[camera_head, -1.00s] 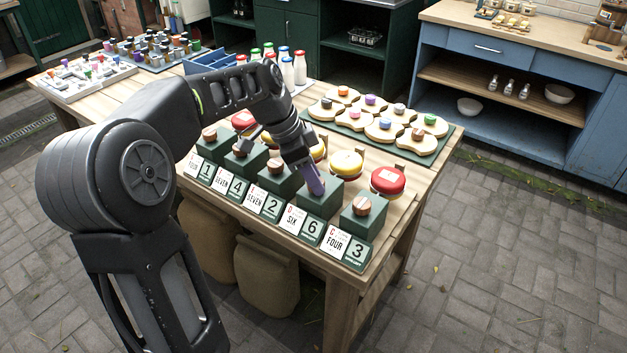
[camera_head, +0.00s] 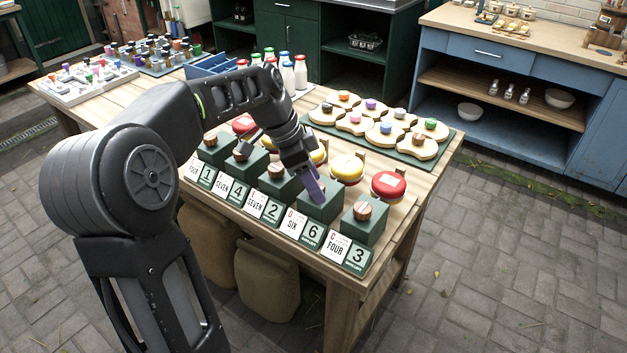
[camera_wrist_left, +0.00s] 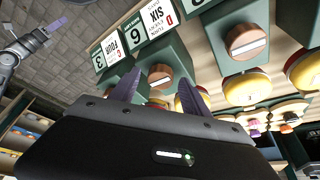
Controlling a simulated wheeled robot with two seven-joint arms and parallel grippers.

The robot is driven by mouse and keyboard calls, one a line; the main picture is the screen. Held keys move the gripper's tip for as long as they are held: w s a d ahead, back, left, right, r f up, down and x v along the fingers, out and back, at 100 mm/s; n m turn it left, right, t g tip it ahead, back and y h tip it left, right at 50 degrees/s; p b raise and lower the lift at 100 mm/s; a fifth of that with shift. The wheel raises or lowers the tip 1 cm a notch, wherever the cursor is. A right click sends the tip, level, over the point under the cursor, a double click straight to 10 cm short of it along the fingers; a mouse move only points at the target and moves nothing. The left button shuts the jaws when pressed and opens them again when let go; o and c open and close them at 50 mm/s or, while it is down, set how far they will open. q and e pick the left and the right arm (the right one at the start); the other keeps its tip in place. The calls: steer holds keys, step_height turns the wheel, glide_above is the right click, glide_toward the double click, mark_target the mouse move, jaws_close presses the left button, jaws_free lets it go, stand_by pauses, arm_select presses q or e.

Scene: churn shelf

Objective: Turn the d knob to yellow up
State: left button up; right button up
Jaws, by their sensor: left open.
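The d knob (camera_wrist_left: 160,76) is a round brown wooden knob with a pale stripe, on a green block (camera_head: 322,206) behind the sign D SIX 6 (camera_head: 302,229). My left gripper (camera_head: 314,191), with purple fingers, is over that block and hides the knob in the head view. In the left wrist view the open fingers (camera_wrist_left: 158,92) stand on either side of the knob, apart from it as far as I can tell. No yellow mark on the knob can be made out. What looks like my right gripper (camera_wrist_left: 42,35) shows small at the upper left there.
The C knob (camera_head: 363,210) stands to the right on its own block. A red round piece (camera_head: 389,185) and a yellow one (camera_head: 347,168) lie behind. A green mat (camera_head: 440,148) holds wooden discs with coloured knobs. Several bottles (camera_head: 300,72) stand farther back.

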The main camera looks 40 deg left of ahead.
mark_target(300, 197)
arm_select(q)
steer(key=shift+r, duration=0.1)
steer(key=v, duration=0.7)
steer(key=shift+r, duration=0.3)
steer(key=shift+s+a, duration=0.1)
